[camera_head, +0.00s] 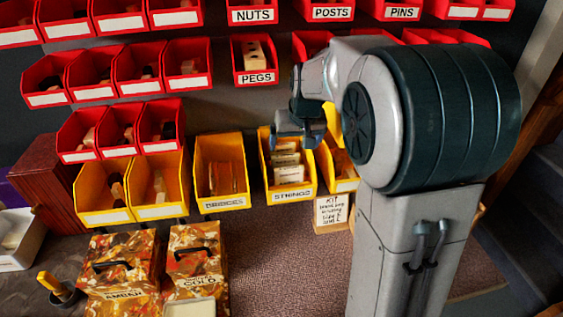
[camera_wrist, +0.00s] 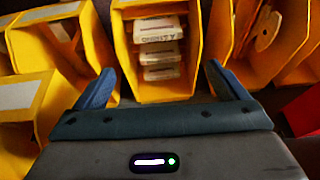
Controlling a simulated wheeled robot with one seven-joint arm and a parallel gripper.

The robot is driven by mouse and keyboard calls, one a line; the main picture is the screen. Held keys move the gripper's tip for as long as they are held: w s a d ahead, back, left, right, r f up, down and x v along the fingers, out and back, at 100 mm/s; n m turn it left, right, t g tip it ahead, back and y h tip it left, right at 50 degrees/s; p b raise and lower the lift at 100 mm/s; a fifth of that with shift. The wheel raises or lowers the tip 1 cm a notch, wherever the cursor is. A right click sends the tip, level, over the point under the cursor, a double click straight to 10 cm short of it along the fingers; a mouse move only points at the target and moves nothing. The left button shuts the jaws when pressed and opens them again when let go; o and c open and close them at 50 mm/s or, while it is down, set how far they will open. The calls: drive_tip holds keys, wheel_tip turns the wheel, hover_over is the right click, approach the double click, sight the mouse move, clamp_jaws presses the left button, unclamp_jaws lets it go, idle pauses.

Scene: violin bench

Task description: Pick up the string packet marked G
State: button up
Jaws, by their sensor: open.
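The yellow bin labelled STRINGS (camera_head: 293,197) hangs in the lower row and holds a stack of several pale string packets (camera_head: 288,173). In the wrist view the same packets (camera_wrist: 160,50) lie one behind another inside the yellow bin (camera_wrist: 180,92). The top packet bears small lettering that I cannot read, so I cannot tell which is marked G. My gripper (camera_wrist: 159,75) is open and empty, with one finger on each side of the bin's near end. In the head view my gripper (camera_head: 299,135) is at the bin's upper back and hides part of it.
A yellow BRIDGES bin (camera_head: 221,203) stands left of the strings bin. Another yellow bin (camera_head: 343,184) is close on the right, partly behind my arm. A red PEGS bin (camera_head: 256,79) hangs above. A lettered card (camera_head: 332,212) is below right. The brown bench surface (camera_head: 275,265) is clear in front.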

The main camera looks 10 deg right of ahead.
approach(285, 156)
drive_tip(key=x, duration=0.7)
drive_tip(key=shift+s+d+f, duration=0.1)
drive_tip(key=shift+d, duration=0.05)
drive_tip(key=shift+w+p+x, duration=0.1)
drive_tip(key=shift+p+x, duration=0.35)
drive_tip(key=shift+x, duration=0.9)
drive_tip(key=shift+w+p+x, duration=0.15)
drive_tip(key=shift+p+x, duration=0.3)
drive_tip(key=shift+x, duration=0.85)
drive_tip(key=shift+c, duration=0.3)
drive_tip(key=c, duration=0.7)
